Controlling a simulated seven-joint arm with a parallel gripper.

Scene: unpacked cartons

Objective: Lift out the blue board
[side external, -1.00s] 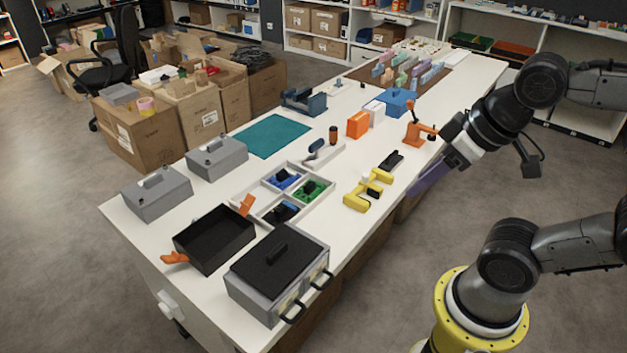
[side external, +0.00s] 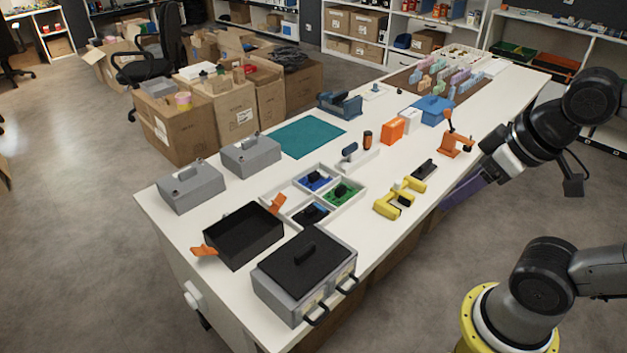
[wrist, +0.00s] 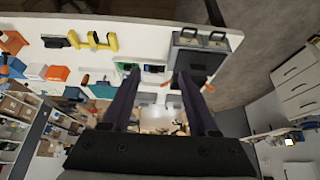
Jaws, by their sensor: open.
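The blue board (side external: 314,181) lies in the back left compartment of a white divided tray (side external: 360,197) in the side view, with a dark part on top of it. A green board (side external: 343,192) lies in the compartment to its right. A dark piece with some blue (side external: 310,214) lies in the front compartment. My gripper (side external: 462,192) has long purple fingers and hangs at the table's right edge, well apart from the tray. In the wrist view my gripper (wrist: 158,74) is open, with nothing between its fingers. The tray is small and partly covered by a finger there.
A black open bin (side external: 243,236) with orange handles and a grey box with a black lid (side external: 304,257) stand in front of the tray. A yellow clamp-like part (side external: 400,198) lies to its right. A teal mat (side external: 306,137) lies bare behind it.

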